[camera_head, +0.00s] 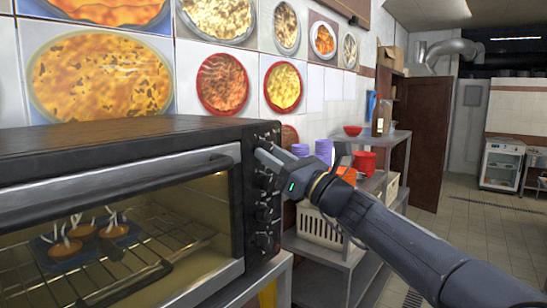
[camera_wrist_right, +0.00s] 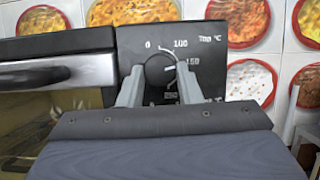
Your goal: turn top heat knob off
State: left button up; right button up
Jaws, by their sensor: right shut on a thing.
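The black oven (camera_head: 120,150) stands at the left in the head view, with its control panel (camera_head: 262,190) on its right side and a column of knobs. My right gripper (camera_head: 262,152) reaches in from the right at the upper part of that panel. In the right wrist view, my right gripper (camera_wrist_right: 160,85) has its two fingers on either side of the round black top heat knob (camera_wrist_right: 160,70), shut on it. The dial around it reads 0, 100 and 150, with a TOP °C label. The knob's pointer is hard to make out. My left gripper is not in view.
Inside the oven, several steaming items sit on a dark tray (camera_head: 75,243) on the rack, behind the glass door with its handle (camera_head: 190,168). A metal shelf (camera_head: 340,262) with baskets and bowls stands right of the oven. Open floor lies farther right.

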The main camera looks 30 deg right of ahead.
jog(key=n+g+y, duration=0.1)
jog(key=n, duration=0.2)
jog(key=n+g+y+b, duration=0.1)
jog(key=n, duration=0.2)
jog(key=n+g+y+b, duration=0.1)
jog(key=n, duration=0.3)
jog(key=shift+w+d+y, duration=0.2)
jog(key=shift+d+y, duration=0.1)
jog(key=shift+y, duration=0.1)
jog(key=n, duration=0.1)
jog(key=n+g, duration=0.1)
jog(key=n, duration=0.1)
jog(key=n+g+y, duration=0.1)
jog(key=shift+d+r, duration=0.1)
jog(key=shift+r, duration=0.15)
jog(key=n+g, duration=0.1)
jog(key=n, duration=0.2)
jog(key=n+g+p, duration=0.1)
jog(key=n, duration=0.1)
jog(key=shift+d+r+n+g, duration=0.1)
jog(key=shift+r+n+g, duration=0.05)
jog(key=shift+n+g, duration=0.2)
jog(key=shift+n, duration=0.25)
jog(key=o, duration=1)
jog(key=shift+c, duration=0.2)
